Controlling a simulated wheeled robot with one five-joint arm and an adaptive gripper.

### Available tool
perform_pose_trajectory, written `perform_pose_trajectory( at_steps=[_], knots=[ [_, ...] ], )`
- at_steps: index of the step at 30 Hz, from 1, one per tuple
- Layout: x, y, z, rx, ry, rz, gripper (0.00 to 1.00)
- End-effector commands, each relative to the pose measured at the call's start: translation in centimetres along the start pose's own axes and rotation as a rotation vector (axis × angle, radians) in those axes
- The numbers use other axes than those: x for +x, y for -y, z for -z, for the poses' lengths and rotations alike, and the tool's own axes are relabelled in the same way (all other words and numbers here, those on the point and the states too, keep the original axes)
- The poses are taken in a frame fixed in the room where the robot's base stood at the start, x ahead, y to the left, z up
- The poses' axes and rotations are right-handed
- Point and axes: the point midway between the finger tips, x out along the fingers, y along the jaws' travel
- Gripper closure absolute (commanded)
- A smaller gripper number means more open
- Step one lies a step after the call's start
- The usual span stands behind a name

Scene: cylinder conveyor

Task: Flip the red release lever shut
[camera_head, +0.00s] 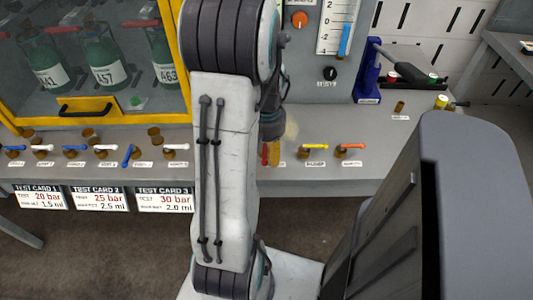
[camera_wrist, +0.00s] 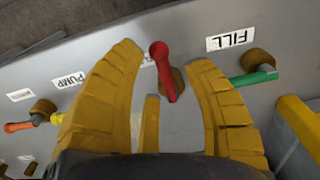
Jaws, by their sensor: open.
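The red lever (camera_wrist: 164,72) stands between the two yellow fingers of my gripper (camera_wrist: 166,58) in the wrist view. Its handle points toward the top of that view, with its round knob end level with the fingertips. A brass-coloured base shows beside its lower end. My gripper is open, with a gap visible on both sides of the lever. In the head view a sliver of the red lever (camera_head: 274,154) shows just right of my arm, which hides most of the gripper.
A green lever (camera_wrist: 253,78) by the FILL label (camera_wrist: 230,39) is right of the gripper. Yellow (camera_head: 315,145) and orange (camera_head: 351,146) levers stand to the right on the bench (camera_head: 330,177). A yellow-framed cabinet (camera_head: 181,60) with green cylinders is at left.

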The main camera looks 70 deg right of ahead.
Motion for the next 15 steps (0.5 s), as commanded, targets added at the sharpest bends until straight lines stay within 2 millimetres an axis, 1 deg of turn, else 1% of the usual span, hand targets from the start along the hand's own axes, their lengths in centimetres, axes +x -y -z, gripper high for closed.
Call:
perform_pose_trajectory(
  at_steps=[1,4,13,14,15],
  knots=[
    [0.37,0.01,-0.04,0.0,0.001,0.0,0.54],
    [0.67,0.01,-0.02,0.0,0.0,0.0,0.54],
    [0.76,0.0,-0.02,0.0,0.0,0.0,0.54],
    [0.76,0.0,-0.02,0.0,0.0,0.0,0.52],
    [0.76,0.0,-0.02,0.0,0.0,0.0,0.56]
  ],
)
